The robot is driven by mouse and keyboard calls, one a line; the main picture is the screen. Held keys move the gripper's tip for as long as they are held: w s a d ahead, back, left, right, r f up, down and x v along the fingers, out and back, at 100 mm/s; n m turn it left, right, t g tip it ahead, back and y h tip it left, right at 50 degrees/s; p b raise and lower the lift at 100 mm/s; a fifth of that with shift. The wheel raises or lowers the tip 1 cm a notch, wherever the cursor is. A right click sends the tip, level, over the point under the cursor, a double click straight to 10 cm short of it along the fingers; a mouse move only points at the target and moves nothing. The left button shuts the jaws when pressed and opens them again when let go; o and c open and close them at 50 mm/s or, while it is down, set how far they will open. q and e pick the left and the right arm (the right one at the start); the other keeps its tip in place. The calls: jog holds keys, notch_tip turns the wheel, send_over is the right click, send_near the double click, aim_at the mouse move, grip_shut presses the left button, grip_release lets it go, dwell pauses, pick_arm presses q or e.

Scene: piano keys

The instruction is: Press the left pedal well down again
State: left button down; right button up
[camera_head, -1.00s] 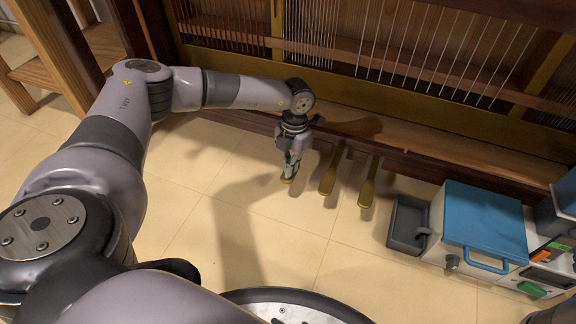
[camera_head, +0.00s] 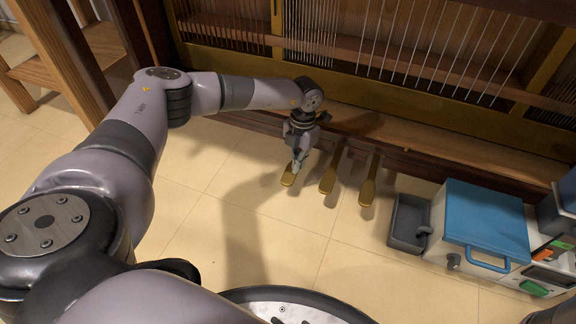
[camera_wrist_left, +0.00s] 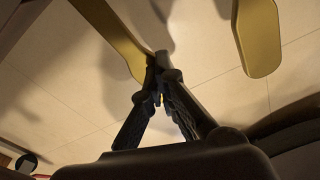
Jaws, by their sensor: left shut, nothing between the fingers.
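The left pedal (camera_head: 288,180) is a brass bar low at the piano's base, the leftmost of three. Its front end shows in the head view; my left gripper hides the part behind. My left gripper (camera_head: 297,164) is shut and empty, pointing down over this pedal. In the left wrist view, the shut fingertips (camera_wrist_left: 157,62) are beside the end of a brass pedal (camera_wrist_left: 112,30), seemingly the left one; I cannot tell whether they touch. Another pedal (camera_wrist_left: 257,40) is at the right there. My right gripper is not in view.
The middle pedal (camera_head: 328,179) and right pedal (camera_head: 368,190) stand close by on the right. The piano's wooden lower ledge (camera_head: 420,138) runs behind. A grey tray (camera_head: 407,222) and a blue-lidded box (camera_head: 486,218) are farther right. The tiled floor in front is clear.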

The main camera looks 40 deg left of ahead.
pick_arm(q)
notch_tip(320, 180, up, 12)
jog(key=w, duration=0.1)
dwell(0.6)
dwell(0.9)
